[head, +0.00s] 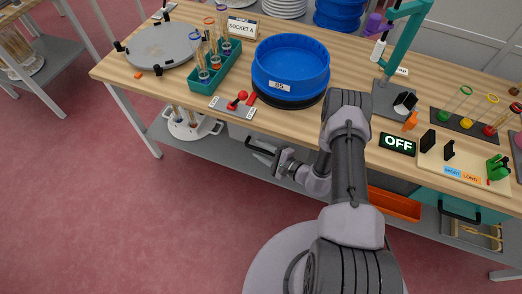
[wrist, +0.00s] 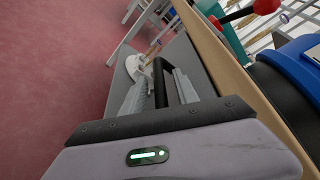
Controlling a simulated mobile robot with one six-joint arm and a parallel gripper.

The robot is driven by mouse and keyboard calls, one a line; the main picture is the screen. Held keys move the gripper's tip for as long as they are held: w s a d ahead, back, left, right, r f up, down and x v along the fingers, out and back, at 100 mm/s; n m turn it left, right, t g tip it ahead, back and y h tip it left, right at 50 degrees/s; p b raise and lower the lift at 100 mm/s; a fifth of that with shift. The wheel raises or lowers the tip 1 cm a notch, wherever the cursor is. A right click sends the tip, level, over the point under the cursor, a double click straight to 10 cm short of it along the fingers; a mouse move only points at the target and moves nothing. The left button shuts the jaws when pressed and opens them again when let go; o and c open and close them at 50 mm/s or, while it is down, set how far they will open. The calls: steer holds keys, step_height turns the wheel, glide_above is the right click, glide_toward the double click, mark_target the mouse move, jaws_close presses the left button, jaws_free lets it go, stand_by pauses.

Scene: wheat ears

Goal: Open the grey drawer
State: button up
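The grey drawer (wrist: 201,68) is under the table's front edge, and its front looks flush with that edge, so it appears closed. Its black bar handle (wrist: 166,82) sticks out and also shows in the head view (head: 257,146). My gripper (wrist: 163,92) is at the handle, with its fingers apart. One pale finger is on each side of the bar in the wrist view. I cannot tell whether either finger touches it. In the head view my gripper (head: 268,158) reaches in from the right, and much of the drawer front is hidden by my arm.
Above the drawer, the wooden table (head: 180,92) carries a blue sieve (head: 291,62), a panel with a red lever (head: 238,101) and a teal tube rack (head: 215,68). A lower shelf holds a white tray (head: 190,125). A teal drawer (head: 436,203) is at the right. The red floor at the left is clear.

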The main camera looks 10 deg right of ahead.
jaws_close()
stand_by(1.4)
